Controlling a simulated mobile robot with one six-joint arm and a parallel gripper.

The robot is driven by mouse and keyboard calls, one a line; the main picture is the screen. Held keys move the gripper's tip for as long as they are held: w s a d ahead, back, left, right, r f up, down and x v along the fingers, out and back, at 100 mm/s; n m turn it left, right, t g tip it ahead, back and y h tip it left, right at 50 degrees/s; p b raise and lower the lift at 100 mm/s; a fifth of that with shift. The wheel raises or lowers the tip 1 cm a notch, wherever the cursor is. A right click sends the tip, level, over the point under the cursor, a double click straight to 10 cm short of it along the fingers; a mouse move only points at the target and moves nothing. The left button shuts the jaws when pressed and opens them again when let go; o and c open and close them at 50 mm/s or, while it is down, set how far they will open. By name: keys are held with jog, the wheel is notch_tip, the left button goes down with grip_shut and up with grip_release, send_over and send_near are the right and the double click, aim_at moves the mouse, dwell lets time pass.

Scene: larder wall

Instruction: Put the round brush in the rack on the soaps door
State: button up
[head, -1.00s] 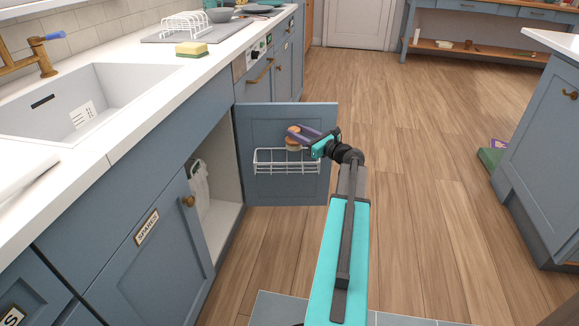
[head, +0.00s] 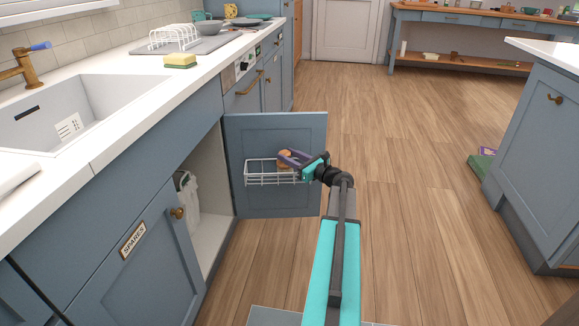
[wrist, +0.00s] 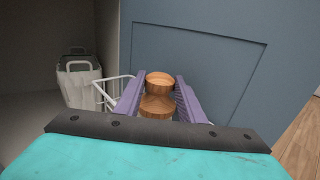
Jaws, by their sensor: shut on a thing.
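The round brush (head: 284,158) is a brown wooden piece with a round top; it also shows in the wrist view (wrist: 158,104). My gripper (head: 288,157) has its purple fingers shut on the brush, one on each side, as the wrist view (wrist: 159,92) shows. The white wire rack (head: 262,179) is fixed to the inner face of the open blue door (head: 270,131). The brush is at the rack, near its right part, with its lower end hidden behind the rack's wires and my gripper. I cannot tell whether it touches the rack floor.
The open cupboard (head: 206,215) with a white container (head: 187,200) is left of the door. A closed door labelled SPARES (head: 133,240) is nearer. The counter and sink (head: 95,108) are above at left. Wooden floor (head: 420,190) is clear to the right.

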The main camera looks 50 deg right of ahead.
jog(key=shift+f+b, duration=0.6)
jog(key=shift+f, duration=1.35)
jog(key=shift+f, duration=0.1)
jog(key=o, duration=1.1)
jog(key=shift+s, duration=0.6)
jog(key=s+p, duration=0.3)
jog(key=s, duration=0.8)
